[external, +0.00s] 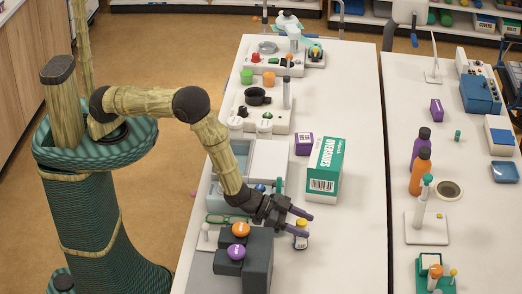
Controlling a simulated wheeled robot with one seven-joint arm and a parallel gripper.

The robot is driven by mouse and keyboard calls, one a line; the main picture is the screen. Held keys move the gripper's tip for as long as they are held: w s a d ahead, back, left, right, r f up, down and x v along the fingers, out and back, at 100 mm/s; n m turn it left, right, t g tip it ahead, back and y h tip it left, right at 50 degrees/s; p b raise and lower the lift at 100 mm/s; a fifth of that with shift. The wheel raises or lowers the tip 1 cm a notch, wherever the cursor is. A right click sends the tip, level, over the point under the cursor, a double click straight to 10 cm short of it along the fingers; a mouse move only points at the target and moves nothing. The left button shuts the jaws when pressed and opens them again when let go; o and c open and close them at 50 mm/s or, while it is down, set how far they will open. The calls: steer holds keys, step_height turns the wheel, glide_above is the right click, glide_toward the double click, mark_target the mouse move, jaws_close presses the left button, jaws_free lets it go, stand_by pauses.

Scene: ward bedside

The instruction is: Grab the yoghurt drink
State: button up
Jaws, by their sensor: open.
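A small white bottle with a yellow top and a dark label (301,242) stands on the near white table and looks like the yoghurt drink; its label is too small to read. My gripper (307,225) reaches in from the left, low over the table, with its two purple-tipped fingers spread. The fingers are at the bottle's upper part, one on the far side and one on the near side in the picture. I cannot tell whether they touch it.
A green and white box (325,168) and a small purple box (304,144) stand behind my gripper. A dark grey stepped block (257,262) with orange and purple knobs is close at the left. The table (345,255) is clear to the right.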

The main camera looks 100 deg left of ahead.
steer(key=c, duration=1.1)
step_height(320, 180, up, 10)
steer(key=b, duration=0.2)
steer(key=shift+b, duration=0.4)
